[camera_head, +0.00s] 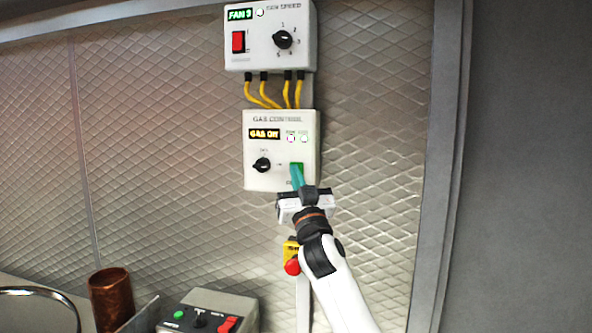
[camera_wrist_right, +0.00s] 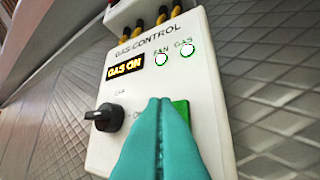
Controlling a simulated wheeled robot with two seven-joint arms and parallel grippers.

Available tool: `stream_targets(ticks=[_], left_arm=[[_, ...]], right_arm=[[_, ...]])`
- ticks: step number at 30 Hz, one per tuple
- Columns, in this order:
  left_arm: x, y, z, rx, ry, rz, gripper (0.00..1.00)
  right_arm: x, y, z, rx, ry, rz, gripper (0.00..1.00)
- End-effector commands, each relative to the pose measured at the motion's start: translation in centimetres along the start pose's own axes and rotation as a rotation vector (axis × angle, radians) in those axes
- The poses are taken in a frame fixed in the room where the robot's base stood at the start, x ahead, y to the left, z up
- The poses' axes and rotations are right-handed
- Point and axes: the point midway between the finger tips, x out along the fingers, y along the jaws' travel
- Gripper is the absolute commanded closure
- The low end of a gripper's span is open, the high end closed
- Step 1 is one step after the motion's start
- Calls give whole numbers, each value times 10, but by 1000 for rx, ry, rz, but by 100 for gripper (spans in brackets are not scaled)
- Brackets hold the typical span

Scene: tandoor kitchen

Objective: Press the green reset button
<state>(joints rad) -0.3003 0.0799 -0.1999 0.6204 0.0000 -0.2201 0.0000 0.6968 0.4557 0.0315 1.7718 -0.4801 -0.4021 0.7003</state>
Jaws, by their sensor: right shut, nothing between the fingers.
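The green reset button (camera_head: 299,167) is a square button at the lower right of the white gas control box (camera_head: 253,150). In the right wrist view the button (camera_wrist_right: 182,109) shows beside my fingertips, partly hidden by them. My right gripper (camera_head: 296,170) has teal fingers, shut and empty, with the tips over or right in front of the button. In the wrist view the shut fingers (camera_wrist_right: 160,110) point at the box; I cannot tell whether they touch the button. The box's display reads GAS ON. My left gripper is not in view.
A black knob (camera_head: 262,165) is left of the button. A fan speed box (camera_head: 262,40) is above, joined by yellow cables. Below are a red emergency-type button (camera_head: 292,267), a grey control box (camera_head: 215,305) and a copper cup (camera_head: 110,298). The wall to the right is clear.

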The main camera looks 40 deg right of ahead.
Motion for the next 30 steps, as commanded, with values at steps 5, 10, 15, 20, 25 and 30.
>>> stream_targets(ticks=[5,10,15,20,25,30], left_arm=[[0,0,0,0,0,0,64],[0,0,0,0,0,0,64],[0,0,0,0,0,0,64],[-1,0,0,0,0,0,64],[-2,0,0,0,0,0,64],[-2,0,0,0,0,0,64]], right_arm=[[-5,3,3,-1,1,0,100],[-5,3,3,-1,1,0,100],[-8,6,5,0,-1,1,100],[-19,14,13,2,-1,2,100],[-31,22,22,1,-1,2,100],[-39,28,28,1,0,1,100]])
